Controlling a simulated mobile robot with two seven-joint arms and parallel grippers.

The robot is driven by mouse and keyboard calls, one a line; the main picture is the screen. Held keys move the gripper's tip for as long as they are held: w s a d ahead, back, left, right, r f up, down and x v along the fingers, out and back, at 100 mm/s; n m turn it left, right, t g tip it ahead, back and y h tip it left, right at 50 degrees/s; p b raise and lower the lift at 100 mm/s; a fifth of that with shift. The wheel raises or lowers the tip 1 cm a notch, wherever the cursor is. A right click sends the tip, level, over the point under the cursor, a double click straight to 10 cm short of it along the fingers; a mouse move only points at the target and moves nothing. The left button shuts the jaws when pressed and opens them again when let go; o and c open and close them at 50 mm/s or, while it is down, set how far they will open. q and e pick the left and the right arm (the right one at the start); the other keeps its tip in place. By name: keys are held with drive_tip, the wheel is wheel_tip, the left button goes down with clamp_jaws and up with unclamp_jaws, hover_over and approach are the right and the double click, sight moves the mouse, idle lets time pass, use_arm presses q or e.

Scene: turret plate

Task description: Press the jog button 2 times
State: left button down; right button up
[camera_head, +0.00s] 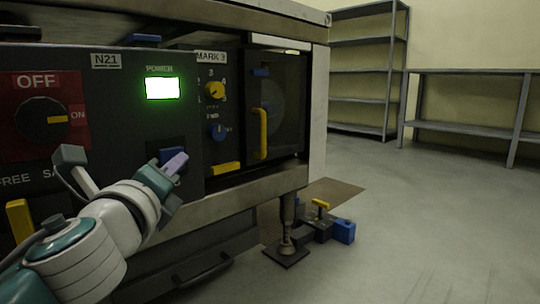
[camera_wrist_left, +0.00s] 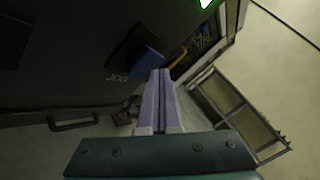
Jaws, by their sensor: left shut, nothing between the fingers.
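The jog button is a blue block (camera_head: 168,154) on the dark front panel, below the lit green POWER lamp (camera_head: 162,88). In the left wrist view the blue button (camera_wrist_left: 147,60) stands out from the panel above the word JOG. My left gripper (camera_head: 177,162) is shut and empty, its pale purple fingers in front of the button and partly hiding it in the head view. In the left wrist view the closed fingertips (camera_wrist_left: 159,74) lie just beside the button's lower right edge. I cannot tell whether they touch it. My right gripper is out of view.
Yellow and blue knobs (camera_head: 215,90) and a dark door with a yellow handle (camera_head: 263,133) are to the right. A blue and yellow foot unit (camera_head: 343,231) stands on the floor. Shelves stand behind; the floor at right is clear.

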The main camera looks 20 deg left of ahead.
use_arm(q)
drive_tip(key=shift+s+d, duration=0.15)
drive_tip(key=shift+d, duration=0.15)
drive_tip(key=d, duration=0.1)
drive_tip(key=s+d, duration=0.1)
drive_tip(key=d, duration=0.1)
drive_tip(key=s+d, duration=0.1)
drive_tip(key=shift+d, duration=0.35)
drive_tip(key=shift+w, duration=0.1)
idle(0.6)
